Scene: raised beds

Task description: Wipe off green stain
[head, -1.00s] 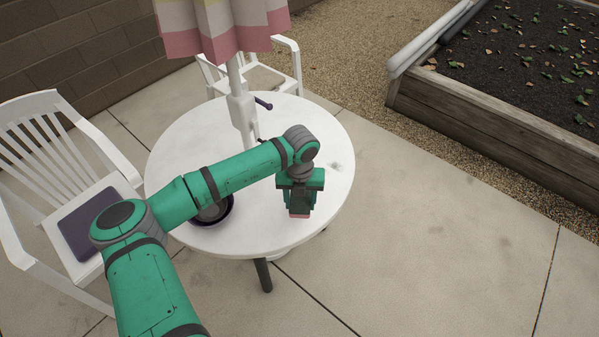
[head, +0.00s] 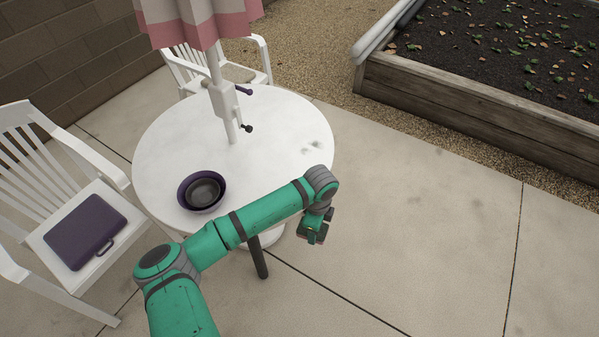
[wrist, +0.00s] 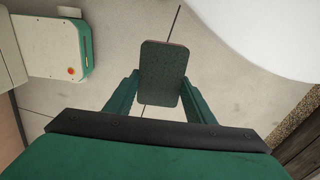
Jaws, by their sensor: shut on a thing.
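My gripper (head: 313,230) is off the near right edge of the round white table (head: 165,135), over the paving. In the wrist view its fingers (wrist: 160,88) are shut on a flat, dark grey-green pad with a thin reddish edge, like a sponge (wrist: 162,72). In the head view the sponge is hardly visible behind the gripper. A faint greyish smudge, likely the stain (head: 312,147), is on the right part of the tabletop, apart from my gripper. Its green colour cannot be made out.
A dark purple bowl (head: 183,193) stands on the table's near left. The parasol pole (head: 218,92) rises through the table. White chairs stand left (head: 40,150) and behind (head: 262,60). A raised bed (head: 450,95) is at back right. Paving at right is clear.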

